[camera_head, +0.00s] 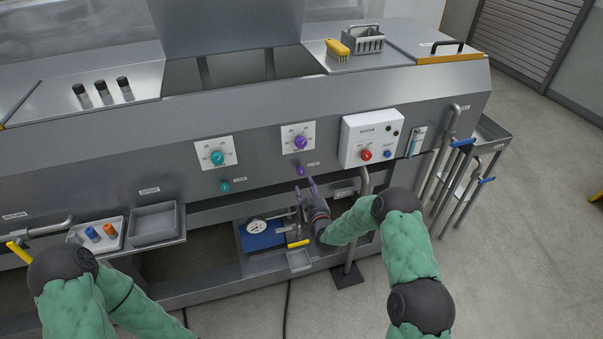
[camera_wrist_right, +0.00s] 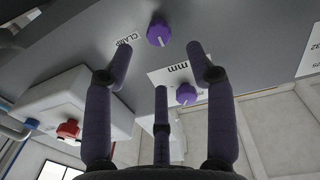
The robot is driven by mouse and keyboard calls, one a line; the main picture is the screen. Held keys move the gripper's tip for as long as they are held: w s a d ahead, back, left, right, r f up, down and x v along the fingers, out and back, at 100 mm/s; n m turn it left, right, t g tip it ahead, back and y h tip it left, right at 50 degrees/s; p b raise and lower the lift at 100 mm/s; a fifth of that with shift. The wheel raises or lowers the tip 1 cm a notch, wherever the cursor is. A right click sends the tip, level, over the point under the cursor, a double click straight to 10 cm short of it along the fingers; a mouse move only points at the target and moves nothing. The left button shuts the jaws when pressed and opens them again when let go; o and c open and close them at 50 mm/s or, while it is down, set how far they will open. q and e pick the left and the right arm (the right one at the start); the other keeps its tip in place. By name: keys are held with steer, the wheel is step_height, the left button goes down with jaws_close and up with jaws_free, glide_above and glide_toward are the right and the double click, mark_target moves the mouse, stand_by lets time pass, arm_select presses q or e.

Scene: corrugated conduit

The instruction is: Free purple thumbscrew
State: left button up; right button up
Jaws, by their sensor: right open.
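The purple thumbscrew (camera_head: 300,170) sits on the front panel, just below the purple dial knob (camera_head: 300,142) and its white scale plate. In the right wrist view the thumbscrew (camera_wrist_right: 159,35) is beside the CLAMP label, and the knob (camera_wrist_right: 186,94) is on the mm plate. My right gripper (camera_head: 306,189) is open and empty, its fingers pointing up at the panel a little below the thumbscrew. In the right wrist view its dark fingers (camera_wrist_right: 157,62) are spread, with the thumbscrew beyond their tips. They appear apart from it. My left gripper is out of view; only part of its arm shows.
A teal knob (camera_head: 217,158) and teal thumbscrew (camera_head: 224,187) are to the left. A white control box (camera_head: 370,136) with a red button stands to the right. A vertical pipe (camera_head: 364,182) is near my right arm. A blue gauge fixture (camera_head: 264,236) lies on the shelf below.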

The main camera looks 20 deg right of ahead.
mark_target(301, 173)
steer(key=w, duration=0.8)
steer(key=shift+w+b, duration=0.15)
steer(key=shift+b, duration=0.15)
steer(key=shift+c, duration=0.3)
jaws_close()
